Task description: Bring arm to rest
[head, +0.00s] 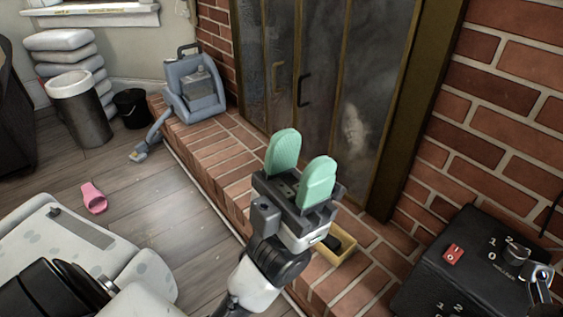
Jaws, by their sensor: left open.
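My left gripper (301,172) shows in the middle of the head view, above the brick hearth. Its two green finger pads stand apart with nothing between them, so it is open and empty. The wrist and forearm run down to the bottom edge of the view. My right gripper is not in view.
The brick hearth (217,168) runs below the glass fireplace doors (330,70). A yellow box (343,248) sits behind my left wrist. A black machine (450,270) stands at lower right, a blue-grey cleaner (193,90) at the hearth's far end. A pink slipper (93,198) lies on open floor.

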